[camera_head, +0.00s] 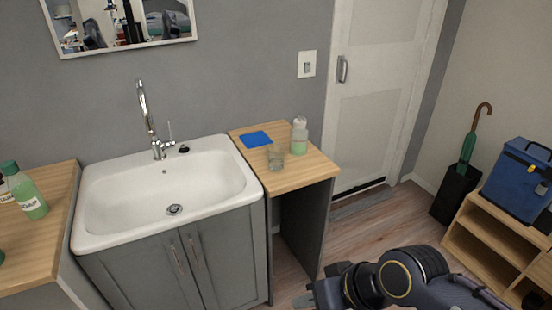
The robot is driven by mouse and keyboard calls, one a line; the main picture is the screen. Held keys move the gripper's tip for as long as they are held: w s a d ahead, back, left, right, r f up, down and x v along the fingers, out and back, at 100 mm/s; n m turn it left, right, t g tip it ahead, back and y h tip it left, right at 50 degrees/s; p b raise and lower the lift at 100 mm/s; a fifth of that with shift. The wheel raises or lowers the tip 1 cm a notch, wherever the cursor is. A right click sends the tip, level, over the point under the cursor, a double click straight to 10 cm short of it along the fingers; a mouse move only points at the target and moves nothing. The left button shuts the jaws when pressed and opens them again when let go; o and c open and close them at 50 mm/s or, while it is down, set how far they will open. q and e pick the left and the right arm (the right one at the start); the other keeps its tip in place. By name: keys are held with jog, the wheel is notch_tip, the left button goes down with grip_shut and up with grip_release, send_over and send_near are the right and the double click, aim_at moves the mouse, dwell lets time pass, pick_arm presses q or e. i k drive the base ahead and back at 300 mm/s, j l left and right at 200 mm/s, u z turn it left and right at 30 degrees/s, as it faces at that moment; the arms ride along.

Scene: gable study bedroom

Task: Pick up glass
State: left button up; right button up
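A small clear glass (276,156) stands upright on the narrow wooden counter (293,178) to the right of the sink. It is beside a bottle with pale green liquid (299,136) and in front of a flat blue item (255,139). My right gripper (312,296) shows at the bottom of the head view, well below and in front of the counter, apart from the glass. Its fingers are small and partly cut off by the frame's edge, so I cannot tell whether they are open. My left gripper is out of view.
A white sink (165,196) with a tall tap (149,125) adjoins the counter. Green soap bottles (29,192) stand on the left counter. A blue box (519,174) sits on a wooden shelf unit (487,240) at right.

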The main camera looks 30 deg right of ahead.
aim_at(276, 151)
jog(key=i+j+z, duration=0.2)
jog(key=i, duration=0.2)
jog(key=i+z, duration=0.25)
jog(key=i, duration=0.15)
jog(key=i+j+z, duration=0.2)
jog(key=i, duration=0.2)
jog(key=j, duration=0.1)
